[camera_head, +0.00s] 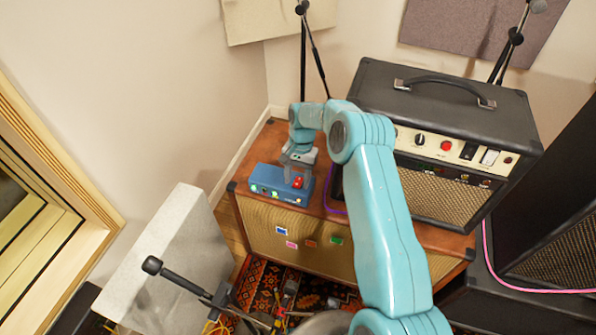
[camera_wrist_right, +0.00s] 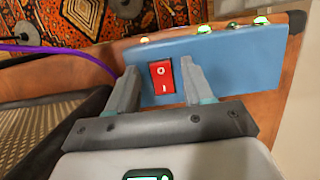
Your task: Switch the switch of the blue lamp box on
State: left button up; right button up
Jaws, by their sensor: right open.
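The blue lamp box (camera_head: 268,177) sits on the left end of the brown wooden cabinet top. Its small round lamps glow green along the front edge in the head view, and several show along the far edge in the wrist view (camera_wrist_right: 204,29). The red rocker switch (camera_wrist_right: 161,77), marked O and I, is on its top face; it also shows in the head view (camera_head: 297,182). I cannot tell which side is pressed. My right gripper (camera_head: 298,168) is open over the box, its fingers (camera_wrist_right: 159,72) on either side of the switch. Contact is unclear. My left gripper is out of view.
A black guitar amplifier (camera_head: 440,105) stands right of the box on the same cabinet (camera_head: 300,240). A purple cable (camera_wrist_right: 75,52) runs beside the box. A microphone stand (camera_head: 190,283) and pale panel (camera_head: 170,260) stand at the left front. Space left of the box is narrow.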

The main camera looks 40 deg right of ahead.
jog(key=v, duration=1.6)
